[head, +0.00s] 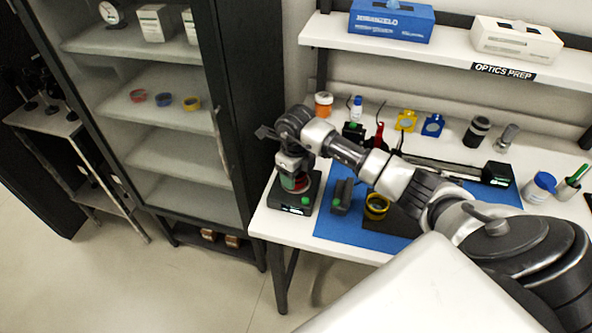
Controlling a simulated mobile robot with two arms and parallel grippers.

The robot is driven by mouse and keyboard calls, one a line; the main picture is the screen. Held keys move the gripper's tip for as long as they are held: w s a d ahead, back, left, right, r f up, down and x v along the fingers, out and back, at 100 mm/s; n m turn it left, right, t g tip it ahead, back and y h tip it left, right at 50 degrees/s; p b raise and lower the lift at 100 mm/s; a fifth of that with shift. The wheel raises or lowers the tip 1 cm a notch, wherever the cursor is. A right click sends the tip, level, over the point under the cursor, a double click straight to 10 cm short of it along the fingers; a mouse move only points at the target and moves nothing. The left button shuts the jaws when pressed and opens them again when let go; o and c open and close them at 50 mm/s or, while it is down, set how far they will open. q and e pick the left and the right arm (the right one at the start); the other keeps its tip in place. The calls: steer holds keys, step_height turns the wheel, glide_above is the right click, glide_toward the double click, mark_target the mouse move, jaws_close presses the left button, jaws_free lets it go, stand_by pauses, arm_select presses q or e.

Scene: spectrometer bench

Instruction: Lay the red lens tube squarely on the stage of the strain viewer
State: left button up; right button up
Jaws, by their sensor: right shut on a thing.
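The red lens tube (300,184) shows as a small red band under my right gripper (294,176), at the left end of the white bench. My right gripper is shut on it, pointing down, and hides much of it. Directly below is a low black device with green lit parts (306,202), which I take to be the strain viewer. The tube is at or just over its top; I cannot tell if they touch or if the tube sits square. My left gripper is not in view.
A blue mat (333,225) on the bench holds a black block (342,197) and a yellow-and-black ring (377,206). Yellow and blue mounts (432,125) and a black cylinder (477,131) stand behind my right arm. A glass-fronted cabinet (235,100) stands left of the bench.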

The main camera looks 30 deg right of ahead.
steer(key=shift+f, duration=0.1)
steer(key=o, duration=1)
steer(key=shift+c, duration=0.2)
steer(key=shift+r, duration=0.45)
step_height(320, 180, up, 11)
steer(key=b, duration=0.3)
steer(key=shift+r+b, duration=0.2)
steer(key=shift+b, duration=0.15)
